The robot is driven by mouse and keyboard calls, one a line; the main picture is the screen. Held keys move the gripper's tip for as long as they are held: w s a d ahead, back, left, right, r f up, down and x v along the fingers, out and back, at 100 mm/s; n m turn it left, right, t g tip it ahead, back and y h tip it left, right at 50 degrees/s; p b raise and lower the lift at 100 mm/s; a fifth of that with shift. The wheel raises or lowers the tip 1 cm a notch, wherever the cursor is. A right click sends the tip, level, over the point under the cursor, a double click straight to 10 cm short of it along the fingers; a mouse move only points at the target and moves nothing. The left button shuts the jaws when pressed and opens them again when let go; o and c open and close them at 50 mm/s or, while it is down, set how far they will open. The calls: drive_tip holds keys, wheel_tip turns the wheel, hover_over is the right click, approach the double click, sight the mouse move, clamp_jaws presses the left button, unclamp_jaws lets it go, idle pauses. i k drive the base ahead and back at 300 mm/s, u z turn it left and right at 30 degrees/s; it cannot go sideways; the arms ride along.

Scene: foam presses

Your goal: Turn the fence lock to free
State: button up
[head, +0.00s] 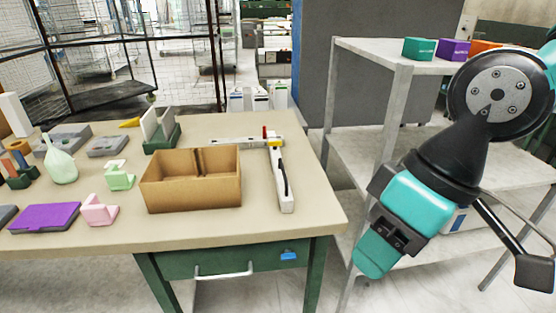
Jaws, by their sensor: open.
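A white fence (286,203) lies on the right part of the table, its long bar pointing toward the near edge. A slim rail (232,140) crosses its far end. A small red and yellow part (268,134) stands at that far end, where a lock could be. A dark strip (283,178) runs along the bar. The lock's setting is too small to read. My gripper (392,235) hangs in the air right of the table, well apart from the fence and empty. Its fingertips are hard to make out.
An open cardboard box (190,208) stands just left of the fence. A green holder with pale plates (162,130) is behind it. A purple block (46,217) and several small parts fill the left. A grey shelf (362,54) stands at right. The table's right edge strip is clear.

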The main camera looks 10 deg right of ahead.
sight(275, 144)
drive_tip(key=k, duration=0.6)
drive_tip(key=u, duration=0.4)
drive_tip(key=i, duration=1.45)
drive_tip(key=u, duration=0.15)
